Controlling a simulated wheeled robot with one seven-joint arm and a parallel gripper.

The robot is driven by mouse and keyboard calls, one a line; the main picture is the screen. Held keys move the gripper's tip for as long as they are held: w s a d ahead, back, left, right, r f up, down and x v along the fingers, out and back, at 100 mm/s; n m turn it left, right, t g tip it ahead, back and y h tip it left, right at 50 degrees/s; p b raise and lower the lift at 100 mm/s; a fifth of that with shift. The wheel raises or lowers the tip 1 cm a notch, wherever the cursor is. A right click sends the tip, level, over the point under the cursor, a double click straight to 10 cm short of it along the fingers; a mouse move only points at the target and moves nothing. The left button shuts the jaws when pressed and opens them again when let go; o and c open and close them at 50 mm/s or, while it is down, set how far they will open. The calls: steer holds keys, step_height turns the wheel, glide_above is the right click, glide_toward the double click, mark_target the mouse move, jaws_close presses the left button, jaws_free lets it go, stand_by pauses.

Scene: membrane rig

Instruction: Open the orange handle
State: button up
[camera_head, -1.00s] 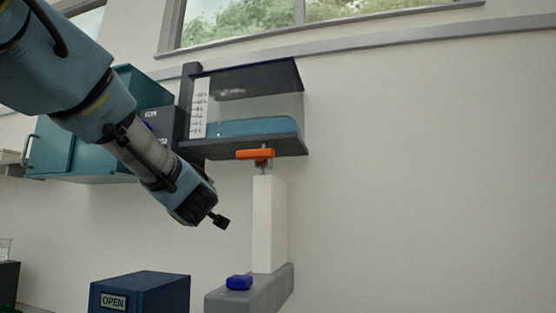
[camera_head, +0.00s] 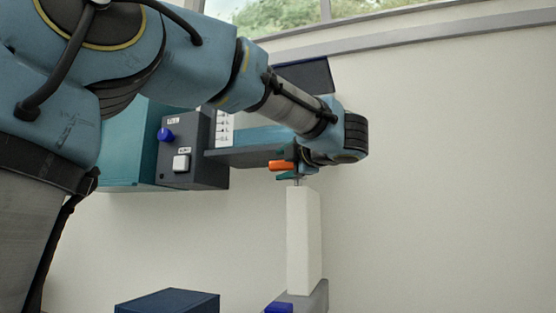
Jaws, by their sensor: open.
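The orange handle (camera_head: 280,165) sits under the tank, above the white column, with its left end showing. My gripper (camera_head: 287,165) is at the handle, reaching in from the right. Its jaws are open, and one finger seems to show just above the handle and one just below. Contact cannot be told. The right part of the handle is hidden by my gripper. The tank (camera_head: 250,157) is largely covered by my arm; its lower ledge and part of its scale show.
A dark control box (camera_head: 195,150) with a blue knob (camera_head: 165,134) and a white switch (camera_head: 181,163) is left of the tank. The white column (camera_head: 304,240) stands below the handle. A dark blue box (camera_head: 168,302) is at the bottom. Bare wall lies to the right.

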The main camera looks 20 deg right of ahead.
mark_target(280, 165)
steer(key=shift+w+a+p, duration=0.1)
steer(key=shift+w+p, duration=0.35)
steer(key=shift+w, duration=1.35)
jaws_close()
